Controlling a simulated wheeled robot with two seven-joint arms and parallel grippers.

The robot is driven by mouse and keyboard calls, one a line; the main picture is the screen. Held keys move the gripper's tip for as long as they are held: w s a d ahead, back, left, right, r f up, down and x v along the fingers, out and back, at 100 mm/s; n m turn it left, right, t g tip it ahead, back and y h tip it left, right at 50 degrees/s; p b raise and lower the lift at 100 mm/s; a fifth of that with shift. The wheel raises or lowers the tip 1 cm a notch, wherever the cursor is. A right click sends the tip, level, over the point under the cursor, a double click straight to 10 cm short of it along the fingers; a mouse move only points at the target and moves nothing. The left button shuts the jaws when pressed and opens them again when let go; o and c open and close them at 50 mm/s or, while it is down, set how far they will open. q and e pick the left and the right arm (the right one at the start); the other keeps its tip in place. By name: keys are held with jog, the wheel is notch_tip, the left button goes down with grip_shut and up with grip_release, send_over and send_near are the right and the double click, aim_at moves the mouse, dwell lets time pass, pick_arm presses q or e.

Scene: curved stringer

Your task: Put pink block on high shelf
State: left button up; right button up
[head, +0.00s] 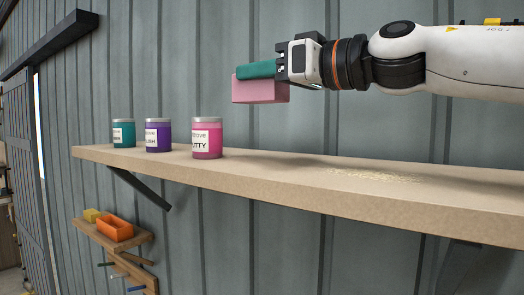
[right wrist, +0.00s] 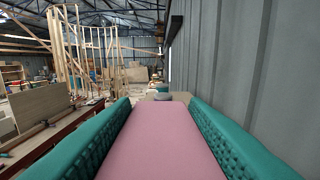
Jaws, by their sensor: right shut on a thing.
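The pink block (head: 262,91) is held in the air above the high shelf (head: 330,184), over the wooden board and clear of it. My right gripper (head: 258,70) reaches in from the right and is shut on the block, with a teal finger along its side. In the right wrist view the pink block (right wrist: 160,145) fills the space between both teal finger pads (right wrist: 160,125). My left gripper is in neither view.
A pink jar (head: 207,138), a purple jar (head: 158,135) and a teal jar (head: 123,133) stand on the shelf's left part. Pale crumbs (head: 375,175) lie right of middle. Bare shelf lies between. A lower small shelf (head: 112,238) holds an orange bin (head: 115,228).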

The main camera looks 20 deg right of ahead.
aim_at(279, 88)
jog(key=shift+s+d+f, duration=0.25)
jog(key=shift+s+f, duration=0.95)
jog(key=shift+f, duration=0.05)
jog(key=w+f, duration=0.1)
jog(key=f, duration=0.2)
jog(key=shift+w+f, duration=0.15)
jog(key=shift+w, duration=0.25)
jog(key=f, duration=0.3)
jog(key=shift+s, duration=0.3)
jog(key=shift+d+f, duration=0.1)
jog(key=shift+f, duration=0.4)
jog(key=o, duration=1)
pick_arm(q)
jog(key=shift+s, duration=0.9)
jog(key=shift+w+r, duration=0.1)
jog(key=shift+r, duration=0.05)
pick_arm(e)
jog(key=shift+r, duration=0.2)
